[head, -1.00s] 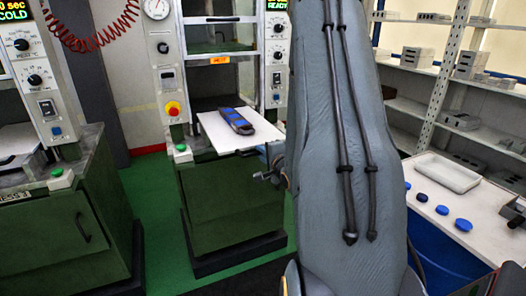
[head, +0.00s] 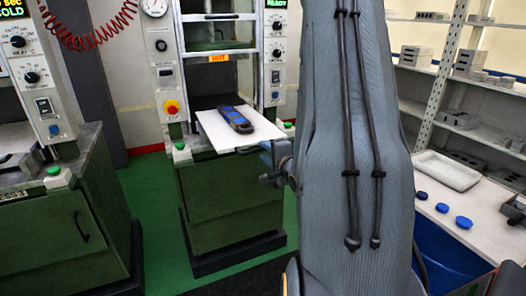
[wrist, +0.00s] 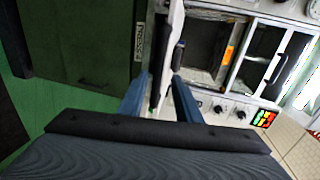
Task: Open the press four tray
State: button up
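The press four tray (head: 214,132) is a flat white plate that juts out from the front of the middle green press (head: 228,195). A long black and blue object (head: 237,119) lies on it. In the wrist view the tray (wrist: 174,22) shows nearly edge-on, with a dark object (wrist: 179,53) against it. My gripper (wrist: 160,84) has two blue fingers spread apart around the line of the tray's front edge. I see no contact between fingers and tray. In the head view my arm hides most of the gripper.
Another green press (head: 66,215) stands at the left with a gap of green floor between. At the right a bench holds blue discs (head: 442,208) and a white tray (head: 447,171). Shelves (head: 460,95) with grey blocks stand behind it.

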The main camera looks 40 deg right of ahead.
jog(key=v, duration=0.3)
jog(key=shift+s+r, duration=0.15)
jog(key=shift+s, duration=0.15)
dwell(0.3)
jog(key=a+f+n+g+y, duration=0.1)
jog(key=a+f+n+g, duration=0.25)
jog(key=a+n, duration=0.3)
jog(key=a+f+n+g+y, duration=0.1)
jog(key=a+f+n+g, duration=0.1)
jog(key=a+n+g, duration=0.45)
jog(key=s+a+r+n+g+y, duration=0.1)
jog(key=s+a+n+g, duration=0.2)
jog(key=s+a+n, duration=0.4)
jog(key=s+a, duration=0.5)
jog(key=a, duration=0.4)
jog(key=shift+s+n+g+y, duration=0.3)
jog(key=shift+s+g, duration=0.05)
jog(key=shift+g, duration=0.05)
jog(key=shift+a+r, duration=0.1)
